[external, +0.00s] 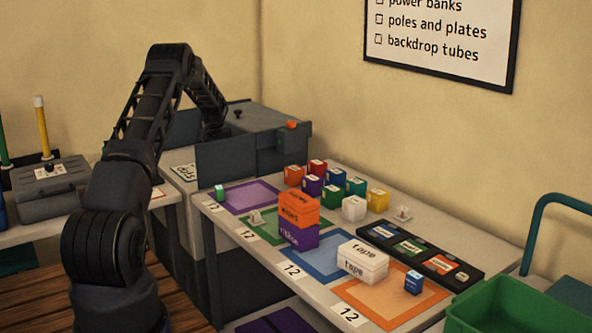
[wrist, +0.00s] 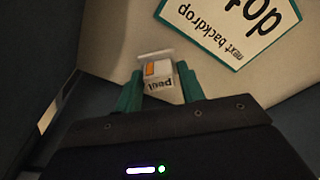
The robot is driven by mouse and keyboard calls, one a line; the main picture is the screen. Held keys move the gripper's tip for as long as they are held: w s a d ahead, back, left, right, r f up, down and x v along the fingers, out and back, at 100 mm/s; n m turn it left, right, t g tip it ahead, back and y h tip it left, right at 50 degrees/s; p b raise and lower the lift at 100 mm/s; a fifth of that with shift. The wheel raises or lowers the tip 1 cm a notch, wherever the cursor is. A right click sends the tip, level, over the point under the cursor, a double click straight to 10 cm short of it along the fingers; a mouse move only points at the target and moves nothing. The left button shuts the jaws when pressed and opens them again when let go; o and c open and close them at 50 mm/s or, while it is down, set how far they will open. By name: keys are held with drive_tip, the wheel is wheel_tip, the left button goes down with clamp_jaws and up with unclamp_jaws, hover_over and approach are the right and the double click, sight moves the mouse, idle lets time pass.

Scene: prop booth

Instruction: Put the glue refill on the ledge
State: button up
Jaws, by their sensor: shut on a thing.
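My gripper (wrist: 160,88) has its teal fingers closed on a small white box (wrist: 158,70) with an orange patch and a thin white tab at its far end. The box's printed word is upside down and hard to read, so I cannot tell if it is the glue refill. Below or behind it is a pale flat surface (wrist: 120,38), perhaps the ledge, with a teal-edged "next backdrop" card (wrist: 230,30). I cannot tell whether the box touches this surface. In the external view the gripper and box are hidden behind the dark panels.
Dark panels (external: 225,163) stand close around the arm's end. The table (external: 222,222) holds coloured mats, several small boxes, stacked boxes (external: 298,220) and a black tray (external: 470,270). A green bin (external: 510,305) is front right.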

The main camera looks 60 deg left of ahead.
drive_tip(key=shift+f, duration=1.65)
drive_tip(key=shift+f, duration=0.1)
drive_tip(key=o, duration=1)
drive_tip(key=shift+o, duration=0.2)
wheel_tip(320, 180, up, 12)
drive_tip(key=s+d, duration=0.1)
drive_tip(key=shift+d, duration=0.15)
drive_tip(key=shift+s, duration=0.1)
